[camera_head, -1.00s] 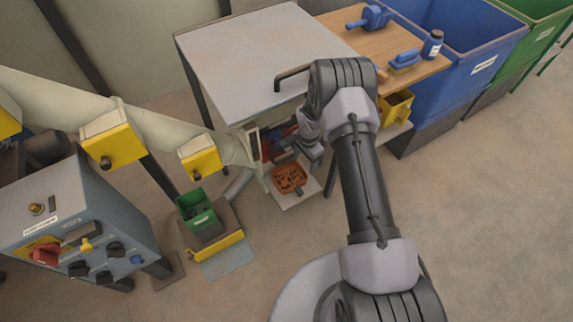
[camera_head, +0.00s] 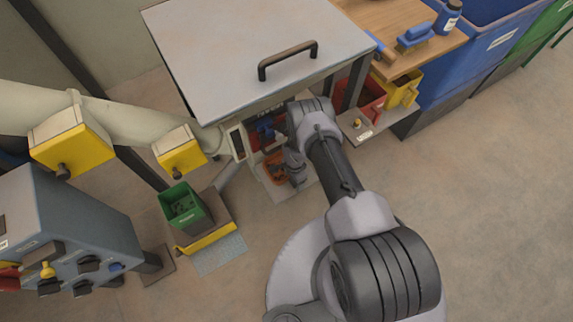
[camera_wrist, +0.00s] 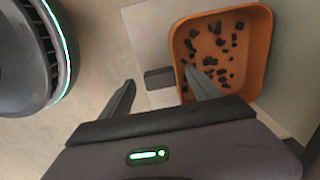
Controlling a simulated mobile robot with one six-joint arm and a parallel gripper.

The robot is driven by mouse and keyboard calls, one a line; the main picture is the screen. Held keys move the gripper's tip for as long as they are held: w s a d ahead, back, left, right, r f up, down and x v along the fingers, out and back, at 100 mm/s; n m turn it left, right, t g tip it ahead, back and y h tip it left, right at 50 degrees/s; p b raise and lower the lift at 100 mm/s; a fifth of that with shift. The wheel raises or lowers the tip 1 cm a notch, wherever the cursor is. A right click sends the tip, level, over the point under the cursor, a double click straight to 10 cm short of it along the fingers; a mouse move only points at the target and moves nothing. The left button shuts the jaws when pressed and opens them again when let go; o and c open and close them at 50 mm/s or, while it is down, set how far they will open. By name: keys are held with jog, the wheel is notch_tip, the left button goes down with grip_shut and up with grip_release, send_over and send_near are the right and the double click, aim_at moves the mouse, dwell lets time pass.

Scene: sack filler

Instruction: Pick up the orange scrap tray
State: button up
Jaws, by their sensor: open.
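The orange scrap tray (camera_wrist: 263,62) lies on a pale plate at the upper right of the wrist view, with dark scraps scattered in it. In the head view the tray (camera_head: 268,180) shows only in part, behind my arm's end. My gripper (camera_wrist: 158,92) is open and empty. Its right finger overlaps the tray's lower left side in the wrist view, and its left finger is off the tray to the left. A dark grey block (camera_wrist: 159,78) shows beside the tray's left wall, between the fingertips. I cannot tell whether a finger touches the tray.
A grey-topped cabinet (camera_head: 240,50) with a black handle stands above the tray's place. A green bin (camera_head: 186,212) stands on a yellow-edged platform to the left. A red bin (camera_head: 372,97) and a yellow bin (camera_head: 404,90) are at the right. The floor at right is clear.

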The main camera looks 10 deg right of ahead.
jog(key=shift+w+d+f, duration=0.1)
jog(key=shift+w+f, duration=0.1)
jog(key=shift+f, duration=0.7)
jog(key=shift+r, duration=0.1)
jog(key=shift+s, duration=0.1)
jog(key=shift+c, duration=0.2)
grip_shut()
jog(key=shift+r, duration=0.1)
